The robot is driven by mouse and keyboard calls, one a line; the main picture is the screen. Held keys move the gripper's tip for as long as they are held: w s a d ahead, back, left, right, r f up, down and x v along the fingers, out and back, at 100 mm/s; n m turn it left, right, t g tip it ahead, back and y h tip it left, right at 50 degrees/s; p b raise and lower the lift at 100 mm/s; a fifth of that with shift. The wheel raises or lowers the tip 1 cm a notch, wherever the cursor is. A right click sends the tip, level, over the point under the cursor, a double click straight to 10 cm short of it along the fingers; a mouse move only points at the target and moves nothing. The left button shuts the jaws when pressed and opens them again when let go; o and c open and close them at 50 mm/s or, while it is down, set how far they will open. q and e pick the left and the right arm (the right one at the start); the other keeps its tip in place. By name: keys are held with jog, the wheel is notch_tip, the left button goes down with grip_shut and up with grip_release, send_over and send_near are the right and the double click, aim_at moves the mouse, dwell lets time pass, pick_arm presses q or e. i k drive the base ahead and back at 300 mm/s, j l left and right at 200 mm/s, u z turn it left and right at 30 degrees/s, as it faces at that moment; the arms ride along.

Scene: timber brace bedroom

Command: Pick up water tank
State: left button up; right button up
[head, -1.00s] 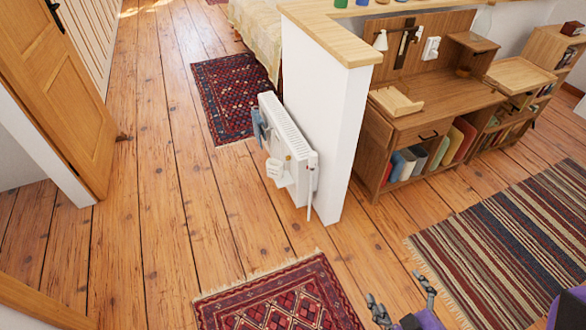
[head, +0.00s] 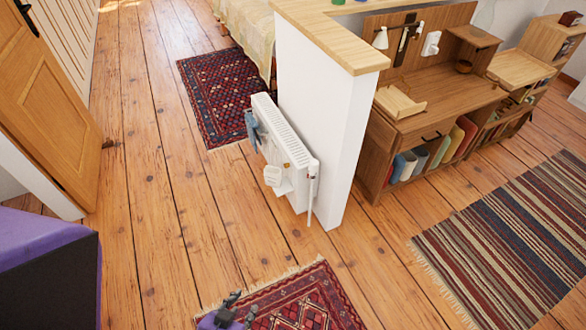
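I cannot pick out a water tank for certain. A small white container (head: 273,176) hangs low on the front of the white radiator (head: 284,150), and a blue-grey item (head: 251,128) hangs at the radiator's far end. My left gripper (head: 238,309) is at the bottom edge, over the patterned red rug (head: 305,300). Its dark fingers stand apart with nothing seen between them, and it is well short of the radiator. My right gripper is not in view.
The radiator is fixed to a white half wall (head: 335,140) with a wooden top. An open wooden door (head: 50,110) stands at the left. A wooden desk (head: 440,105) with shelves is at the right. The plank floor before the radiator is clear.

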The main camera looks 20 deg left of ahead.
aim_at(273, 178)
jog(key=i+j+z, duration=0.2)
jog(key=i+j, duration=0.15)
jog(key=j, duration=0.3)
jog(key=i+j+z, duration=0.15)
jog(key=j, duration=0.2)
jog(key=i+j, duration=0.15)
jog(key=j, duration=0.2)
jog(key=i+j, duration=0.35)
jog(key=j, duration=0.3)
jog(key=i+j, duration=0.15)
jog(key=j, duration=0.2)
jog(key=i+j, duration=0.2)
jog(key=j+z, duration=0.05)
jog(key=j, duration=0.05)
